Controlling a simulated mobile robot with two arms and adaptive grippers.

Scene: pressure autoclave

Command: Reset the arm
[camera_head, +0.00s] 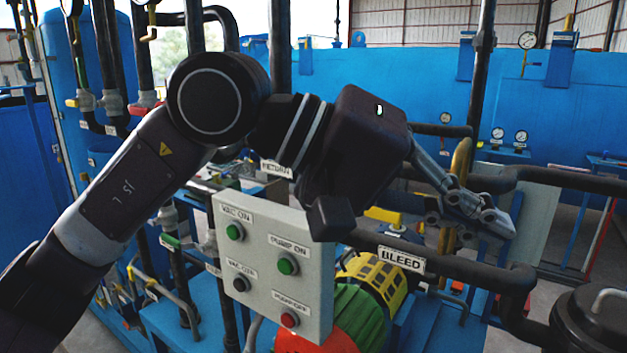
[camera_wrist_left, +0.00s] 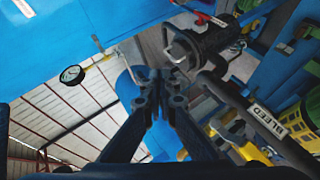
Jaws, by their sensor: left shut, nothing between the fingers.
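My left arm comes in from the left and bends at a raised elbow. My left gripper (camera_head: 490,218) is at the right of the head view, in front of the dark pipework and above the pipe labelled BLEED (camera_head: 401,260). Its fingers are together and hold nothing. In the left wrist view the left gripper (camera_wrist_left: 160,92) points up the picture with its fingertips close together, and the BLEED label (camera_wrist_left: 266,122) lies to its right. I cannot tell whether the fingers touch the pipes behind them. My right gripper is not in view.
A grey control box (camera_head: 270,262) with several push buttons stands below my left forearm. A yellow-caged, green and orange motor (camera_head: 365,305) sits behind it. Dark pipes (camera_head: 565,175) run to the right. Large blue tanks (camera_head: 390,85) fill the background.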

